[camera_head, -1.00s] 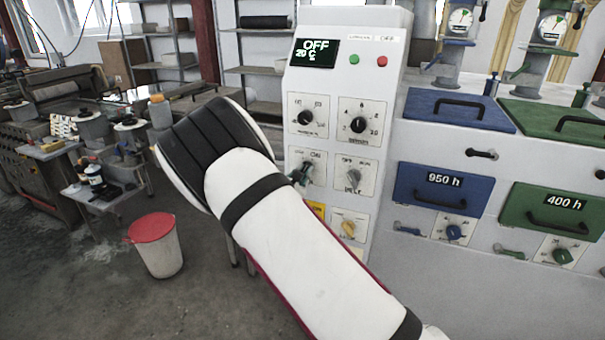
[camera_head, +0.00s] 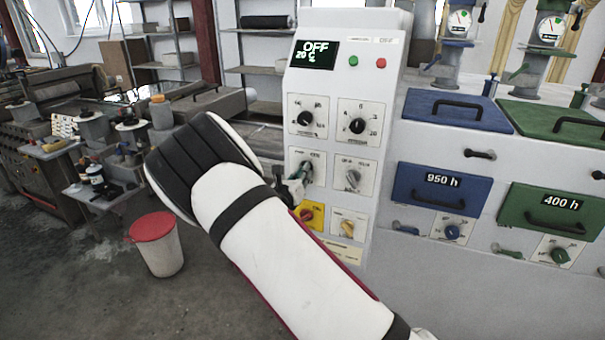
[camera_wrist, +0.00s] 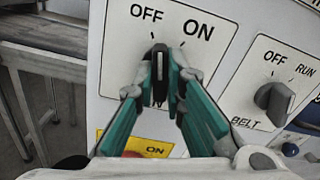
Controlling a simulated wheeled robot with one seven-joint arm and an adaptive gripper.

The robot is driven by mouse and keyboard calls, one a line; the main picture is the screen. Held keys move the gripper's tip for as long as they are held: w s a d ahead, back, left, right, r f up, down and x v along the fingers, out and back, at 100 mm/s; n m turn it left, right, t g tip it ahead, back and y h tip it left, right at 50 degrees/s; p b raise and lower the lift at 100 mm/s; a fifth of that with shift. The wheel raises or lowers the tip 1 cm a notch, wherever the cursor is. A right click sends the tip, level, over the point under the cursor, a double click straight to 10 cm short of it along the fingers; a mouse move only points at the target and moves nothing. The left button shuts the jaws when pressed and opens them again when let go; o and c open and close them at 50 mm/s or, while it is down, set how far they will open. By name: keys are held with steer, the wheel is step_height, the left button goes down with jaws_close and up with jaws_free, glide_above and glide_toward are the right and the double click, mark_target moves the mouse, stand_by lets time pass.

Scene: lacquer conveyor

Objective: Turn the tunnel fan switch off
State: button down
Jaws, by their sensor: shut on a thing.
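The tunnel fan switch is a dark knob (camera_wrist: 159,68) on a white plate marked OFF and ON; the plate's lower label is mostly hidden behind my fingers. The knob points about straight up in the wrist view, nearer the OFF mark than the ON mark. My gripper (camera_wrist: 166,78) has teal fingers shut on the knob, one on each side. In the head view my gripper (camera_head: 298,181) is at the left middle plate of the white control cabinet (camera_head: 340,92), partly hidden by my arm.
The belt switch (camera_wrist: 274,98) is just right of the fan plate. A yellow plate with a red button (camera_head: 306,214) is below. The cabinet display (camera_head: 315,54) reads OFF and 20 C. A red-lidded bin (camera_head: 153,228) stands on the floor at left.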

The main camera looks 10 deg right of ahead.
steer(key=shift+n, duration=1.3)
steer(key=shift+f, duration=0.1)
steer(key=c, duration=1.7)
jaws_free()
steer(key=shift+o, duration=0.2)
steer(key=v, duration=1.2)
